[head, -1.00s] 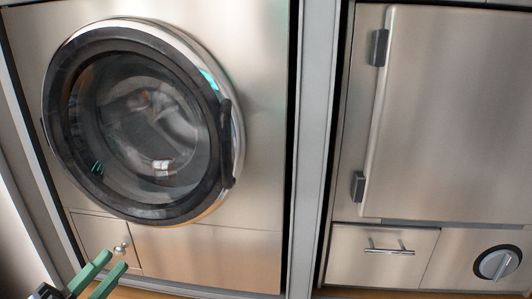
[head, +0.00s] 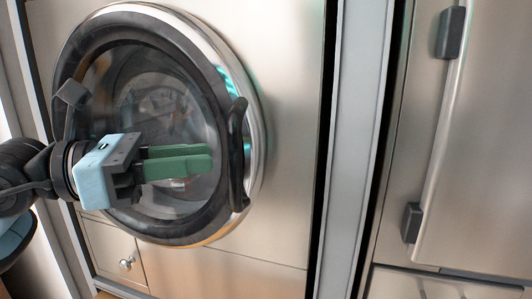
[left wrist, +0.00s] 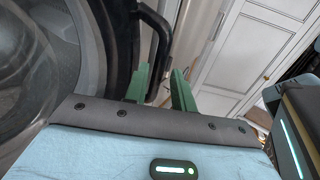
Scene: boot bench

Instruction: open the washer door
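The washer door (head: 160,232) is round, with a dark ring, a chrome rim and a glass middle. It looks shut against the steel washer front (head: 285,130). Its black curved handle (head: 238,150) stands upright on the door's right side. My left gripper (head: 211,158) is in front of the glass, its green fingers pointing right toward the handle, with a small gap in the head view. My right gripper is not in view.
A small panel with a round knob (head: 126,264) is below the door at the left. A steel cabinet (head: 490,150) with a long bar handle stands to the right, past a grey post (head: 358,130). A white panelled cupboard (left wrist: 250,50) shows in the left wrist view.

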